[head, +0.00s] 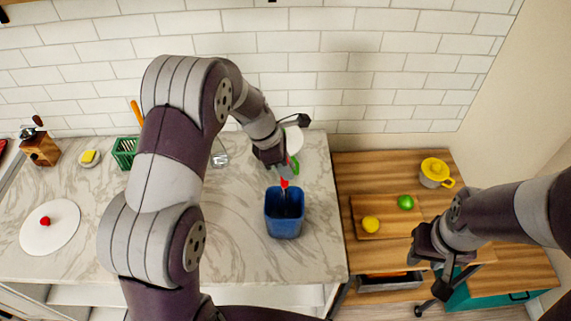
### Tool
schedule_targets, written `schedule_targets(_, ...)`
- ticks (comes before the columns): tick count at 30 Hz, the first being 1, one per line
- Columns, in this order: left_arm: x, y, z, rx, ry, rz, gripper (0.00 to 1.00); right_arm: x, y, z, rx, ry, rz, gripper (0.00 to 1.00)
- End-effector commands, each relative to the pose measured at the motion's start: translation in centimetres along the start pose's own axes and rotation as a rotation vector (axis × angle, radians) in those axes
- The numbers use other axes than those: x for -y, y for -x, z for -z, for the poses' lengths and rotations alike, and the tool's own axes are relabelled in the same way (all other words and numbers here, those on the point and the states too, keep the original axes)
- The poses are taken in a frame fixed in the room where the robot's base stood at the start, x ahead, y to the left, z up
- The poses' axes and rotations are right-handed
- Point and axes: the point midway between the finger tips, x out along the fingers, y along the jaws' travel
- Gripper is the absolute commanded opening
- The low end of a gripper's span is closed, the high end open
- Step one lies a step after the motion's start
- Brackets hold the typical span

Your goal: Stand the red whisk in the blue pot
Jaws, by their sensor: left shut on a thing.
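The red whisk (284,183) is in my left gripper (279,170), which is shut on it above the back part of the blue pot. Only a short red piece of the whisk shows below the fingers; its lower end is hard to make out. The blue pot (284,225) stands upright on the marble counter, open at the top, with a dark inside. My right gripper (432,266) is over the front of the wooden counter at the right, its fingers apart and nothing seen between them.
Near my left gripper are a white plate (294,138) and a green thing (295,165). A glass (219,158) and green basket (124,150) stand left.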

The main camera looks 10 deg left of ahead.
Motion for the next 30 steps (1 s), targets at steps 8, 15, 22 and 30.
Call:
schedule_targets(8, 0.0, 0.0, 0.0, 0.000, 0.000, 0.000, 0.55, 0.0, 0.0, 0.0, 0.000, 0.000, 0.000, 0.38)
schedule_targets(15, -0.1, 0.6, 0.0, 0.002, 0.000, -0.003, 0.55, 0.0, -0.4, 0.0, 0.000, 0.000, 0.000, 0.38)
schedule_targets(22, -0.2, 5.9, 0.2, 0.001, -0.002, -0.008, 0.55, 0.0, -2.6, -0.3, 0.000, 0.000, 0.000, 0.38)
schedule_targets(30, 0.0, 12.6, -0.2, 0.000, 0.001, 0.001, 0.55, 0.0, 1.3, 0.2, -0.001, 0.000, 0.000, 0.38)
